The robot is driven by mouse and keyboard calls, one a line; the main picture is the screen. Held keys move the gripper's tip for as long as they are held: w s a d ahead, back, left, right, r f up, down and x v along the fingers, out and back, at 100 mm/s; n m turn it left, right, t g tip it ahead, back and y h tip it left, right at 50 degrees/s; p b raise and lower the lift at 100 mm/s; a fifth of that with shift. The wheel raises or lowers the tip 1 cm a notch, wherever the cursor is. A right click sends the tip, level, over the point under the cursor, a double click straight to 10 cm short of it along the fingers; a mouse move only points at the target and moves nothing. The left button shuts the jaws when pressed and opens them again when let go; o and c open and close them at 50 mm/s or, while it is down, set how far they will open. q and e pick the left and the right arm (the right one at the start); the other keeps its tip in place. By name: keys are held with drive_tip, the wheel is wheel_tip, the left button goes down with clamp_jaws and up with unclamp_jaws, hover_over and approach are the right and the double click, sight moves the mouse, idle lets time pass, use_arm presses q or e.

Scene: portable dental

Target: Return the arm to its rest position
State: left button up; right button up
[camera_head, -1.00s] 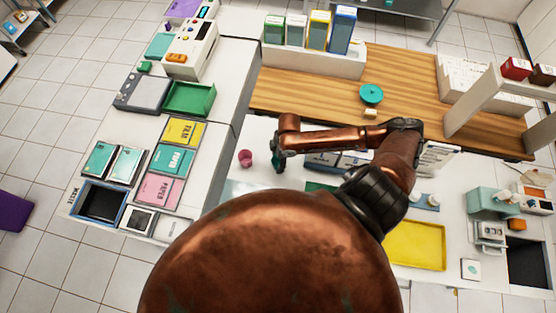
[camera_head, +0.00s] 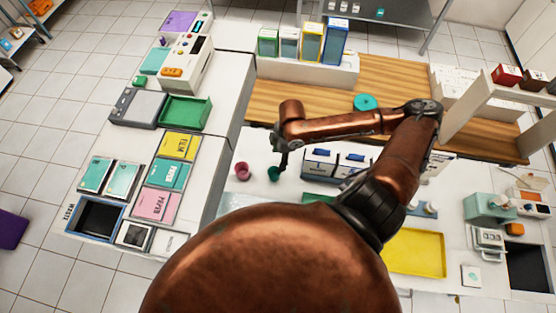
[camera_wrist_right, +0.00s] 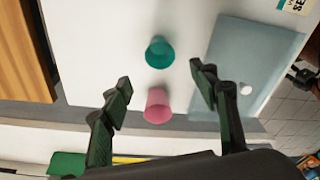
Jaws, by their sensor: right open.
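My right arm is copper-coloured and reaches over the white table; its gripper (camera_head: 283,160) hangs from the wrist end. In the right wrist view the gripper (camera_wrist_right: 160,78) is open, with its dark green fingers wide apart and nothing held between them. A teal cup (camera_head: 273,174) stands on the table just below and left of the gripper; it also shows in the wrist view (camera_wrist_right: 159,52). A pink cup (camera_head: 242,171) stands to its left and appears in the wrist view (camera_wrist_right: 157,106) between the fingers, but below them. My left gripper is not in view.
White boxes with blue tops (camera_head: 320,163) stand close to the right of the gripper. Behind the arm is a wooden surface (camera_head: 400,78) with a teal round object (camera_head: 364,102). A yellow tray (camera_head: 415,252) lies at right. A green tray (camera_head: 185,112) sits on the left counter.

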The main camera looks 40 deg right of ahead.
sight(275, 169)
drive_tip(key=shift+f, duration=0.1)
drive_tip(key=f, duration=0.4)
drive_tip(key=a+f, duration=0.1)
drive_tip(key=f, duration=0.7)
drive_tip(key=shift+w+a, duration=0.3)
drive_tip(key=shift+w, duration=0.1)
drive_tip(key=shift+r, duration=1.3)
